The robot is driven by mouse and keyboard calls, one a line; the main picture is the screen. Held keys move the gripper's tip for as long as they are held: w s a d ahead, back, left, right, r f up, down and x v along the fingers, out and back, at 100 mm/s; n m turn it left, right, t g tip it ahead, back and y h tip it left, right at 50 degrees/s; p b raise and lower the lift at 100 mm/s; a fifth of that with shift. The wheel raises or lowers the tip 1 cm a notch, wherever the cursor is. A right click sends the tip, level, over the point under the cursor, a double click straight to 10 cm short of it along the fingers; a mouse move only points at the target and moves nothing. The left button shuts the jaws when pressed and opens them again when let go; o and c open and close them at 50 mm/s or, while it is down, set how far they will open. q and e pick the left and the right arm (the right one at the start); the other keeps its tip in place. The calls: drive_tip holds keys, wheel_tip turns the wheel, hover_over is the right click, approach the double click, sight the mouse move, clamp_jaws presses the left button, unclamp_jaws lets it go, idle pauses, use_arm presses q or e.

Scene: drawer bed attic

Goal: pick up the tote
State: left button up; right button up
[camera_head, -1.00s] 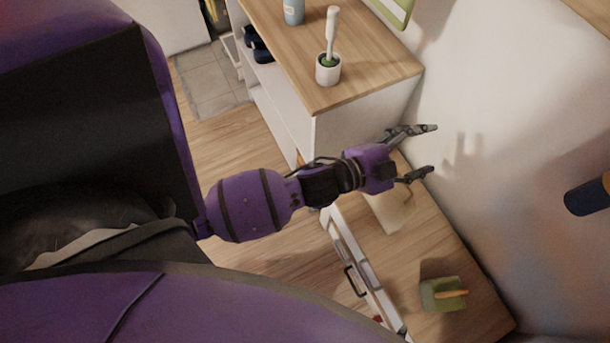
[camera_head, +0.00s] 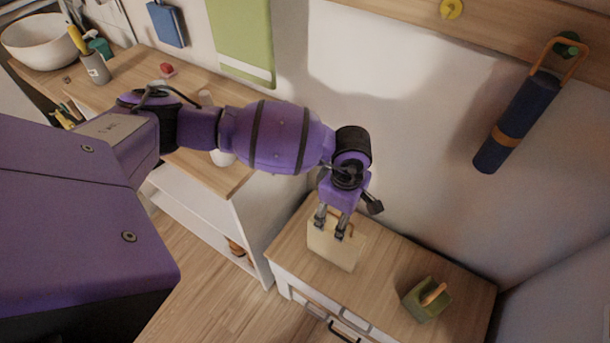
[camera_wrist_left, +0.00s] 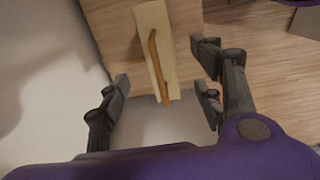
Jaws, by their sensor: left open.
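The cream tote (camera_head: 335,250) stands on the wooden top of the low drawer unit (camera_head: 385,277), near the wall. Its brown-orange handle (camera_wrist_left: 155,65) runs along the top in the left wrist view, where the tote's top (camera_wrist_left: 171,50) lies between the spread fingers. My left gripper (camera_head: 340,226) points down just above the tote in the head view. It is open and empty; the wrist view also shows its fingers apart (camera_wrist_left: 160,82). I cannot tell whether a finger touches the tote. My right gripper is in neither view.
A green box (camera_head: 425,305) with an orange handle sits to the right on the same unit. A taller shelf unit (camera_head: 222,180) stands to the left, partly behind my arm. A dark blue cylinder (camera_head: 510,130) hangs on the wall at right.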

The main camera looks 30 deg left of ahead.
use_arm(q)
wheel_tip(320, 180, down, 8)
drive_tip(key=shift+w+d+r, duration=0.1)
drive_tip(key=shift+r, duration=0.1)
drive_tip(key=shift+c, duration=0.5)
drive_tip(key=shift+r, duration=0.1)
clamp_jaws()
